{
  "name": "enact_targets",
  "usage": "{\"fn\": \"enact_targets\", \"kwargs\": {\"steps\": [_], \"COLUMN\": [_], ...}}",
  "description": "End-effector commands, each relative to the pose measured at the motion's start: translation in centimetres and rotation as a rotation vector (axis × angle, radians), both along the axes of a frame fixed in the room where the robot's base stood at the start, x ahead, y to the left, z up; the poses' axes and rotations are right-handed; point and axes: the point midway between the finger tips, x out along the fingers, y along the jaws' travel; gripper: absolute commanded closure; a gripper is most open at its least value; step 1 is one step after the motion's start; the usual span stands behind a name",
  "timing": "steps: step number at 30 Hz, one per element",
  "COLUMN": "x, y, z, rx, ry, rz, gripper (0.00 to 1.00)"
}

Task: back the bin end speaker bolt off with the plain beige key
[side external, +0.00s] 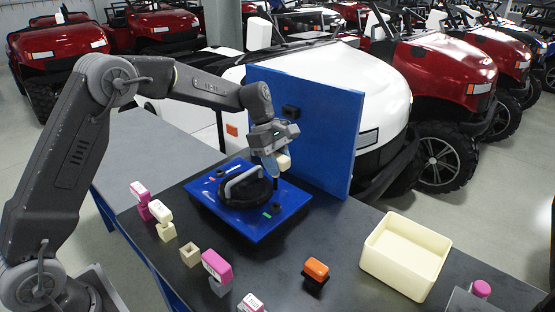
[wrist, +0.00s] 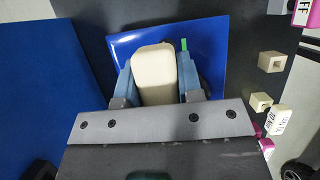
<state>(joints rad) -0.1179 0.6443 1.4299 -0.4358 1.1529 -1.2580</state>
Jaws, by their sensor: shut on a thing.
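My gripper (side external: 272,158) is shut on the plain beige key (side external: 284,162), a rounded block without a visible label. In the wrist view the key (wrist: 154,72) sits between the two blue-grey fingers. The key is over the far right part of the blue plate (side external: 285,200). A black round speaker (side external: 248,192) with a grey handle lies on this plate. I cannot tell whether the key touches anything below. A green mark (side external: 266,215) is on the plate's near side and a red mark at its left. The bin end bolt cannot be made out clearly.
A cream bin (side external: 405,255) stands right. An upright blue panel (side external: 305,125) rises just behind the plate. Labelled pink and beige keys (side external: 160,211), beige sockets (side external: 190,254) and an orange block (side external: 316,269) stand along the front and left. Dark table is free between plate and bin.

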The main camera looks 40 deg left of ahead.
Motion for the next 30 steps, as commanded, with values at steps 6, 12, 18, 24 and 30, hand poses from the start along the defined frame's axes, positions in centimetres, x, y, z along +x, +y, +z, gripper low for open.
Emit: {"fn": "enact_targets", "kwargs": {"steps": [6, 12, 18, 24, 30], "x": [0.0, 0.0, 0.0, 0.0, 0.0], "y": [0.0, 0.0, 0.0, 0.0, 0.0], "z": [-2.1, -3.7, -4.4, -4.5, -4.5], "rx": [-0.001, 0.0, 0.0, 0.0, 0.0], "ry": [0.003, 0.001, 0.0, 0.0, 0.0], "rz": [0.0, -0.002, -0.001, -0.001, -0.001], "gripper": [1.0, 1.0, 1.0, 1.0, 1.0]}}
